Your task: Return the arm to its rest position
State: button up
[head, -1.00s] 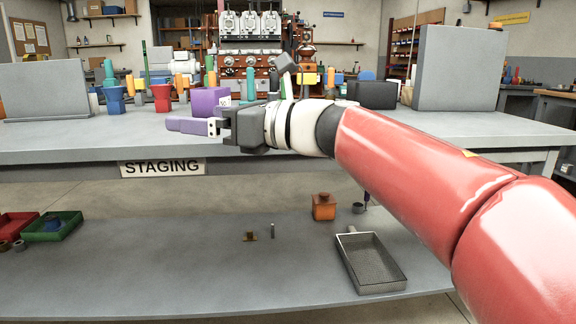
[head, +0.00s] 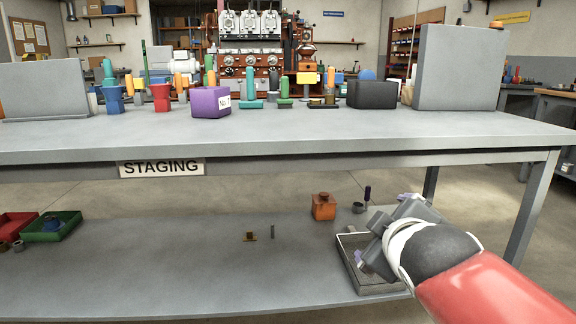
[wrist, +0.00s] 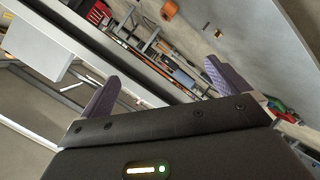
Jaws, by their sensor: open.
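My gripper (head: 366,260) is at the lower right in the head view, in front of the grey mesh tray (head: 382,290) on the lower shelf and hiding much of it. In the wrist view my gripper (wrist: 160,85) shows two purple-grey fingers set wide apart with nothing between them. It is open and empty. My red arm reaches in from the bottom right corner. Whether the gripper touches the tray cannot be told.
The bench top (head: 300,125) carries a purple box (head: 210,102), a black box (head: 372,95), cups and a grey panel (head: 458,68). The lower shelf (head: 180,275) holds an orange canister (head: 323,207) and a green bin (head: 52,226). Its middle is mostly clear.

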jog(key=s+f+m+g, duration=0.7)
jog(key=s+f+m, duration=0.2)
jog(key=s+f, duration=0.6)
notch_tip(320, 180, up, 12)
jog(key=y+p, duration=0.1)
jog(key=p, duration=1.1)
jog(key=shift+a+m+g, duration=0.3)
jog(key=shift+a+m, duration=0.05)
jog(key=shift+m, duration=0.05)
jog(key=shift+s+f, duration=0.1)
